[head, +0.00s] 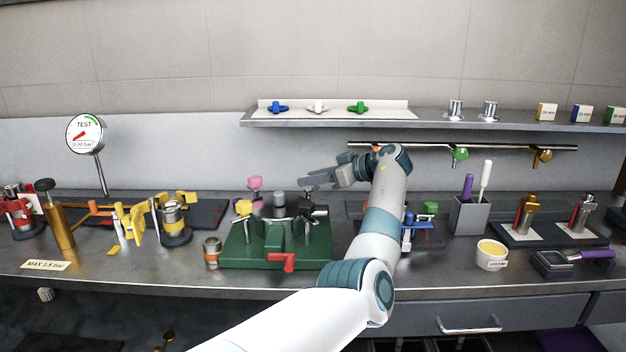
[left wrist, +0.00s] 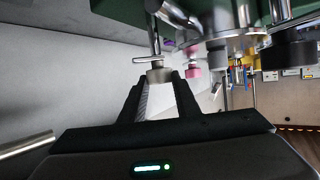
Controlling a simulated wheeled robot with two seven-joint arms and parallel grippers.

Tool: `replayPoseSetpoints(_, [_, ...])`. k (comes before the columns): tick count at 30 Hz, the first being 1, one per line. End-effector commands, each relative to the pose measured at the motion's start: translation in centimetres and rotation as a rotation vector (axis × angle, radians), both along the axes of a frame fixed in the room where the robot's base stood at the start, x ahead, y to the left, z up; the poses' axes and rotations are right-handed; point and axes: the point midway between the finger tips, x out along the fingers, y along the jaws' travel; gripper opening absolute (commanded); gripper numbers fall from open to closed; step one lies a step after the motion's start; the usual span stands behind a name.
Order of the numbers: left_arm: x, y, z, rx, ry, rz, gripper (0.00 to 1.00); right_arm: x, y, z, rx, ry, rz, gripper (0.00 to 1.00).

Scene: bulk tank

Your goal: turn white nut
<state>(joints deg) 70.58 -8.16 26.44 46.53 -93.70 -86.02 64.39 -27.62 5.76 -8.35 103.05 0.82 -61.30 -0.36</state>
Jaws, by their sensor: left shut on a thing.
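My left gripper (head: 312,182) is over the back right of a green fixture (head: 250,245) with a metal lid and several coloured knobs. In the left wrist view, its fingertips (left wrist: 158,82) are shut on a pale, whitish round nut (left wrist: 157,74) on a metal bolt with a thin crossbar. In the head view, the fingers seem to hide this nut. A pink knob (head: 255,182) stands to the left of the gripper and also shows in the left wrist view (left wrist: 192,72). A yellow knob (head: 243,207) is at the front left. My right gripper is not in view.
A shelf (head: 420,119) above carries blue, white (head: 318,107) and green winged pieces. A rail (head: 475,147) with coloured valves hangs below it. A pressure gauge (head: 86,134) stands at the left. A grey holder (head: 469,214) and a white cup (head: 491,255) are at the right.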

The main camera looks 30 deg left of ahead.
Motion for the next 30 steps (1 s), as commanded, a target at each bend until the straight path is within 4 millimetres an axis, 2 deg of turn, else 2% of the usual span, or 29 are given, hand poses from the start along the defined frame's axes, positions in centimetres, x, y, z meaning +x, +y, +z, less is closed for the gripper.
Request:
replayPoseSetpoints(1, [0.0,0.0,0.0,0.0,0.0,0.0,0.06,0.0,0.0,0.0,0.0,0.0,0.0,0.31])
replayPoseSetpoints(2, [0.0,0.0,0.0,0.0,0.0,0.0,0.31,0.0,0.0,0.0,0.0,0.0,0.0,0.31])
replayPoseSetpoints(4, [0.0,0.0,0.0,0.0,0.0,0.0,0.47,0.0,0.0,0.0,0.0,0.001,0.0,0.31])
replayPoseSetpoints(14, [0.0,0.0,0.0,0.0,0.0,0.0,0.47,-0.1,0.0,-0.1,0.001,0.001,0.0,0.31])
replayPoseSetpoints(20, [0.0,-0.9,0.3,0.0,0.0,-0.001,0.47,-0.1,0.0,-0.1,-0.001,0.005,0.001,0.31])
replayPoseSetpoints(26, [0.0,-3.3,1.3,0.001,-0.001,-0.003,0.47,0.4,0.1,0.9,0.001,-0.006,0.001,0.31])
replayPoseSetpoints(30, [0.0,-5.7,2.3,0.001,-0.002,-0.002,0.47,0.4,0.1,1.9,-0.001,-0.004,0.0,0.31])
